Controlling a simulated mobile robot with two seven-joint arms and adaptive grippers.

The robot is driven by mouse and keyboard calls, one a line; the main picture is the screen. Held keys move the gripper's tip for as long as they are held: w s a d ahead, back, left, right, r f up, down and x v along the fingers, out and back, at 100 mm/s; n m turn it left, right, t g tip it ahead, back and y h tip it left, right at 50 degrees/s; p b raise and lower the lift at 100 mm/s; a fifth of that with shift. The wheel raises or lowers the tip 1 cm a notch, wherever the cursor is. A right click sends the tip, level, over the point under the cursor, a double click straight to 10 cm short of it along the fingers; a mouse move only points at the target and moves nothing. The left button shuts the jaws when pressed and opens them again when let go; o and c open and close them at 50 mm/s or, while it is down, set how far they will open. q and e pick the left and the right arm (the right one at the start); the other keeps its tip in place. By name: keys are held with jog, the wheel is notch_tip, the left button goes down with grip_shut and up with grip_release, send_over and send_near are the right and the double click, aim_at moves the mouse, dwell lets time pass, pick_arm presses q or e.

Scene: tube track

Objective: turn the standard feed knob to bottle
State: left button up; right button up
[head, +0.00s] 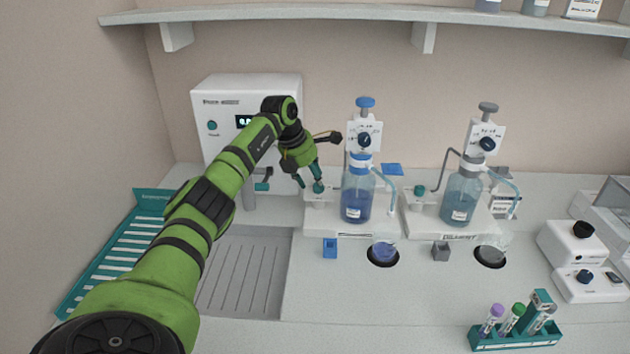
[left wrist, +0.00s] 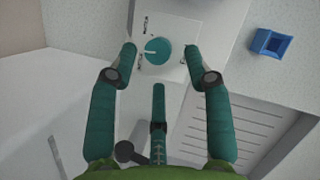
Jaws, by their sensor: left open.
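The left station has a white base (head: 316,219) with a blue-capped bottle of blue liquid (head: 357,198) on it. A round teal knob (head: 319,187), taken as the standard feed knob, sits on the base left of the bottle. In the left wrist view the knob (left wrist: 158,51) has a white pointer mark toward the picture's left. Small printed marks around it are too small to read. My left gripper (head: 309,182) is open over the knob, with its fingertips (left wrist: 162,53) on either side of it; contact cannot be told. My right gripper is not in view.
The right station, labelled diluent, has its own teal knob (head: 420,190) and bottle (head: 461,197). A blue holder (head: 330,248) stands in front of the left base. A white instrument (head: 225,125) stands behind my left arm. A tube rack (head: 515,338) is at the front right.

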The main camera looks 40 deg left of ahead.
pick_arm(q)
jog(key=shift+x, duration=1.25)
